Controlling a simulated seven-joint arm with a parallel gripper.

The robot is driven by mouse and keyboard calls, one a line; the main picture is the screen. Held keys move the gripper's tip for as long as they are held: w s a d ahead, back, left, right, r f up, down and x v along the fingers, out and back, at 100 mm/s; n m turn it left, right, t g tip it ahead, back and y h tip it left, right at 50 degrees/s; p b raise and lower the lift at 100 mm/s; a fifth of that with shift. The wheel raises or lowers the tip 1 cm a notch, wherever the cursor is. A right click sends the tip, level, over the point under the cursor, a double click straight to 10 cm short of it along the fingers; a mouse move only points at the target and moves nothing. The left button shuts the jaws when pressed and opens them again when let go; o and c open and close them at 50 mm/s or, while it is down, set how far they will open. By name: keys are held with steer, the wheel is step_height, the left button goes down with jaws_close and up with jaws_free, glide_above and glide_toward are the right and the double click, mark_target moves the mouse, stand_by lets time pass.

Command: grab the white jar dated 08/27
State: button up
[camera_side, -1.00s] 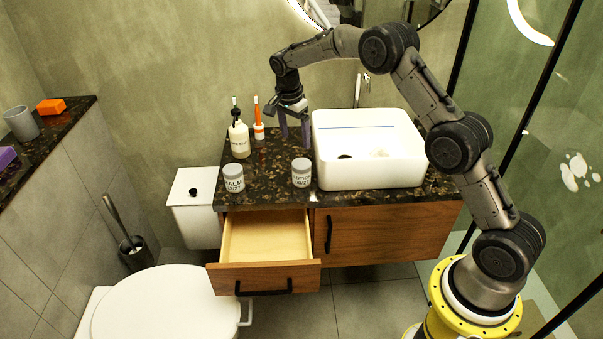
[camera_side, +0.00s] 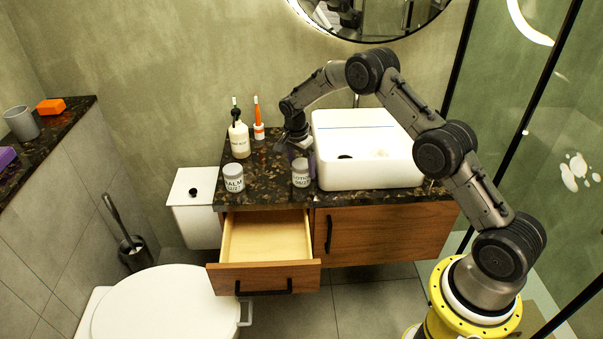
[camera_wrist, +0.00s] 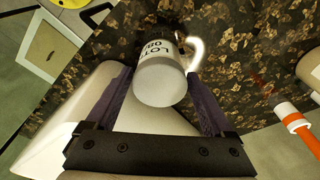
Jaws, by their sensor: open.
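The white jar (camera_side: 301,173) stands upright on the dark stone counter, left of the basin. It has a pale grey lid, and its label reads "LOTION" with a date that looks like 08/27. In the wrist view the jar (camera_wrist: 165,50) shows lid toward the camera, with "LOT" and "08" legible. My gripper (camera_side: 300,156) is low over the counter just behind the jar. In the wrist view my open gripper (camera_wrist: 159,72) has one dark finger on each side of the lid; I cannot tell whether either touches it.
A similar jar marked "BALM" (camera_side: 233,178) stands to the left, its date unclear. A soap bottle (camera_side: 239,140) and a toothbrush cup (camera_side: 259,131) stand behind. The white basin (camera_side: 365,175) is close on the right. An open, empty drawer (camera_side: 265,236) juts out below.

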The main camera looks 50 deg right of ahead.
steer(key=shift+d+f, duration=0.25)
steer(key=shift+f, duration=1)
steer(key=shift+c, duration=0.4)
steer(key=shift+r, duration=0.1)
steer(key=c, duration=1.1)
